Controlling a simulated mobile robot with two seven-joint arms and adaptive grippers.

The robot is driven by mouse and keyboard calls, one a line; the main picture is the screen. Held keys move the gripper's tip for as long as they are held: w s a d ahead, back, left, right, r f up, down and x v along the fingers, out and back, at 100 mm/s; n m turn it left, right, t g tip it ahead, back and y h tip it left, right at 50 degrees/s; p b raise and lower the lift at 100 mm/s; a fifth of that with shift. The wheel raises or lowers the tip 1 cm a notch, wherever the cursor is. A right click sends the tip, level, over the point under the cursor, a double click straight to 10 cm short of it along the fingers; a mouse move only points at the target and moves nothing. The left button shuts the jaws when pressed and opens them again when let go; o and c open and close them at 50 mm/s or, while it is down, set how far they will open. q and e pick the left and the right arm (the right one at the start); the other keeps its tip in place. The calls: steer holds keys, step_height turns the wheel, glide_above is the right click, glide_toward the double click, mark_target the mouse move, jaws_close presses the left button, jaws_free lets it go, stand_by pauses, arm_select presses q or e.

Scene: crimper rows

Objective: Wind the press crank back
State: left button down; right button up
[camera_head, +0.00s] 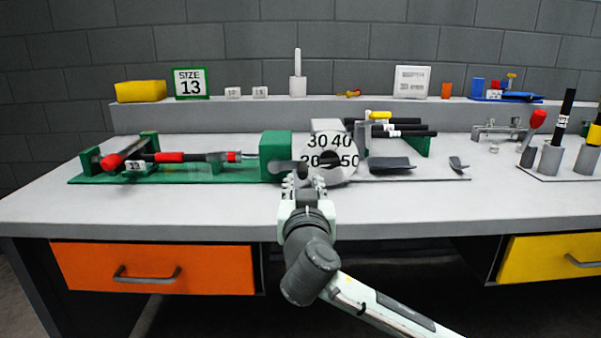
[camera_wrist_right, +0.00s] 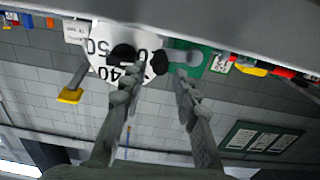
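The press (camera_head: 275,155) is a green and grey block on a green base, with a white dial (camera_head: 342,143) whose visible numbers include 20, 30, 40 and 50. A dark crank (camera_head: 284,168) shows at the dial's lower left, partly hidden by my gripper. In the right wrist view the crank has a dark hub and a grey rounded end (camera_wrist_right: 185,57). My right gripper (camera_head: 304,172) is in front of the press at the crank. In the wrist view its fingers (camera_wrist_right: 158,82) are apart; I cannot tell whether they touch the crank. My left gripper is out of view.
A black-and-red tool (camera_head: 170,157) lies on the green base at left. A size 13 sign (camera_head: 191,82) and a yellow box (camera_head: 140,91) stand on the back ledge. Black rods (camera_head: 400,130) and a dark tray (camera_head: 390,165) are right of the dial. The front table strip is clear.

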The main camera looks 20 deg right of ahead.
mark_target(303, 177)
steer(key=x, duration=0.5)
jaws_close()
stand_by(0.3)
